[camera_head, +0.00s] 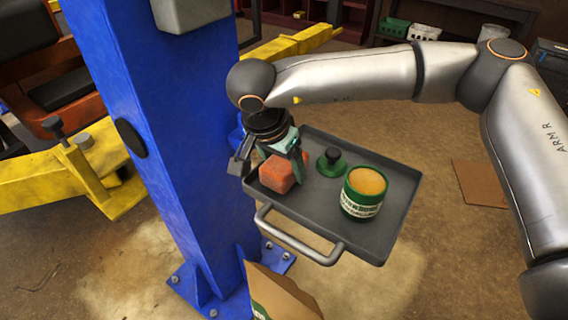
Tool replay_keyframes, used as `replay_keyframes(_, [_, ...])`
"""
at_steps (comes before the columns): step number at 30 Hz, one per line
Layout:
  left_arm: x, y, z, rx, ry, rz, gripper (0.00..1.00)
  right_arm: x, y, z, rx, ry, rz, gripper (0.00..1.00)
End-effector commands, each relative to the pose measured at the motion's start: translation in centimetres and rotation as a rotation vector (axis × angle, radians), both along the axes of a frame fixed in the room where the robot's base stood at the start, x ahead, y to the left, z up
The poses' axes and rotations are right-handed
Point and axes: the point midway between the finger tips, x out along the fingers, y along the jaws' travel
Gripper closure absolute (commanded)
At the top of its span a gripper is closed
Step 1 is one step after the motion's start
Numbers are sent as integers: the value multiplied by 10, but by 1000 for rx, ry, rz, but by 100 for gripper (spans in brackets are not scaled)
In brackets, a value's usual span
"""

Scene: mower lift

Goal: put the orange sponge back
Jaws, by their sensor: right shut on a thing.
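The orange sponge (279,175) is a small orange-red block at the left end of the grey tray (322,218). My right gripper (281,162) comes down over it from above and is shut on it. My left gripper is not in view.
On the tray, a green knobbed object (331,162) stands right of the sponge, near a green-and-white tin (363,193). A blue lift post (170,130) rises close on the left. A paper bag (280,296) stands below the tray handle (298,243).

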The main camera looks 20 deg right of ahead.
Motion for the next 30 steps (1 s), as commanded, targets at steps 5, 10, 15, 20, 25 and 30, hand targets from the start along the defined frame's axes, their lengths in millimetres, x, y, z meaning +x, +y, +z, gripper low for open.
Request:
replay_keyframes(5, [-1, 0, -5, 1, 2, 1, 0, 0, 0, -5, 0, 0, 0, 80])
replay_keyframes(10, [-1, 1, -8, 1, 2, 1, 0, 0, 0, -9, 1, 2, 0, 80])
replay_keyframes(15, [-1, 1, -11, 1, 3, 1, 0, -1, 0, -14, 1, 5, -1, 80])
replay_keyframes(20, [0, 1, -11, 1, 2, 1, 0, -2, 0, -16, 2, 8, -1, 80])
replay_keyframes(25, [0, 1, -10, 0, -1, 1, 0, -2, 1, -17, 3, 10, -1, 22])
replay_keyframes(30, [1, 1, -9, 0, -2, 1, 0, -3, 1, -17, 3, 11, 0, 3])
